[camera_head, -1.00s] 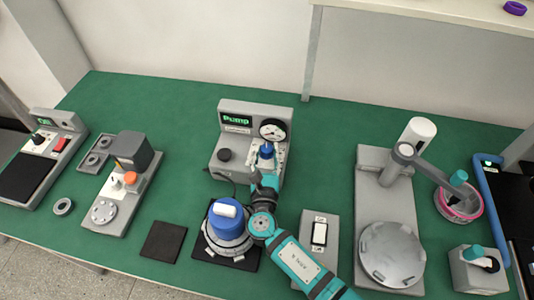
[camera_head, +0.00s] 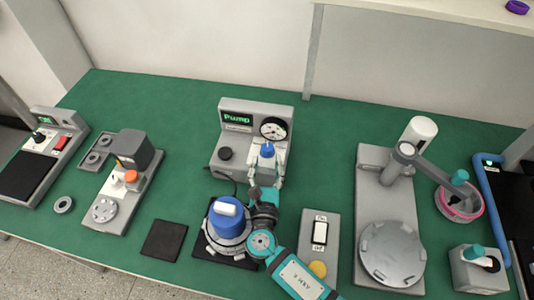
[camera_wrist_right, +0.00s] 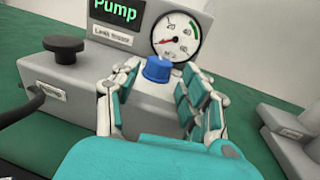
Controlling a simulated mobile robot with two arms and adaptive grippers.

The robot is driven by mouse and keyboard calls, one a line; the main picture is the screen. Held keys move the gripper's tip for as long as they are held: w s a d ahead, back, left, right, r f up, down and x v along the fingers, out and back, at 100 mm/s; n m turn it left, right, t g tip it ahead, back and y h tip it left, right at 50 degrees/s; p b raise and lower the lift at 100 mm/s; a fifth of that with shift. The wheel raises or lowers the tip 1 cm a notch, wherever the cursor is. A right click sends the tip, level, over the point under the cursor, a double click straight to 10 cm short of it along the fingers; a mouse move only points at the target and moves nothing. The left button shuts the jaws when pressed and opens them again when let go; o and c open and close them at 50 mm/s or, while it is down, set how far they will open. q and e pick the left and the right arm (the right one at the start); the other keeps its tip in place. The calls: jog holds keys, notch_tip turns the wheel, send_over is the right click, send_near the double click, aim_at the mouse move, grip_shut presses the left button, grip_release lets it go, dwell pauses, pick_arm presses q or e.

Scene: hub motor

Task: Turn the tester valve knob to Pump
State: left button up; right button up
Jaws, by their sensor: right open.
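The leak tester (camera_head: 236,150) is a grey box at the back middle of the table, with a green "Pump" display (camera_head: 237,118) and a round gauge (camera_head: 273,129). Its blue valve knob (camera_head: 267,150) shows below the gauge, also in the right wrist view (camera_wrist_right: 158,69). My right gripper (camera_head: 267,168) is in front of the knob. In the right wrist view its fingers (camera_wrist_right: 155,100) are spread apart, with the knob between and just beyond them. I cannot tell whether a finger touches it. My left gripper is not in view.
A black knob (camera_head: 225,154) sits on the tester's left. A blue-capped hub part (camera_head: 228,218) stands on a dark mat close to my right arm. A switch box (camera_head: 319,235) and a press with a round plate (camera_head: 391,252) stand to the right.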

jog(key=s, duration=0.7)
jog(key=shift+s+a, duration=0.15)
jog(key=shift+s, duration=0.25)
